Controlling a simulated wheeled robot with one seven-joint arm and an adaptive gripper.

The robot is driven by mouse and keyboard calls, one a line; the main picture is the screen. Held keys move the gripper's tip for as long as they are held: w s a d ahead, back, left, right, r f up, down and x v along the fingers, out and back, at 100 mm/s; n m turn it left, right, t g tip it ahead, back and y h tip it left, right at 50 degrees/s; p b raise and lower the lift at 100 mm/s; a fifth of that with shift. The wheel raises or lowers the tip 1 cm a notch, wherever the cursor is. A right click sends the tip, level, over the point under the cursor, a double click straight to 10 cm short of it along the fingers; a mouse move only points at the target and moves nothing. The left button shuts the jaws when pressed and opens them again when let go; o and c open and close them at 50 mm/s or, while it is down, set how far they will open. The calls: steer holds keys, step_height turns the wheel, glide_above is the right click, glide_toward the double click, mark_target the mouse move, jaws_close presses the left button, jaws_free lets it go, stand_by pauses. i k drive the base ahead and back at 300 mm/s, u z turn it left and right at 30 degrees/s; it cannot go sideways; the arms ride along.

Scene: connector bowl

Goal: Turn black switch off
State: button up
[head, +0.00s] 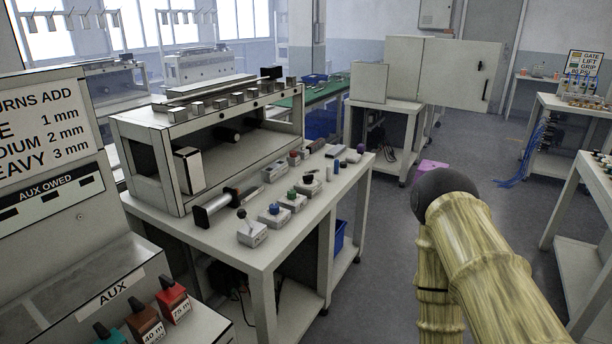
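Several small switch boxes stand in a row on the grey workbench (277,249). The nearest is a pale box with a black-tipped lever (252,234). Farther along the row is another pale box with a black top (310,187). I cannot tell which of these is the black switch, or whether either is on or off. My gripper is not in view; only yellow, bamboo-textured links of my arm with a dark rounded joint show at the right, apart from the switches.
Between them are a blue-knobbed box (275,215) and a green-knobbed box (293,202). A black-and-silver cylinder (213,209) lies to their left. The AUX stand (60,270) fills the left foreground. A purple box (432,172) is on the floor. Open floor lies right of the bench.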

mark_target(308, 178)
steer(key=z, duration=1.15)
steer(key=i, duration=2.2)
steer(key=u, duration=2.1)
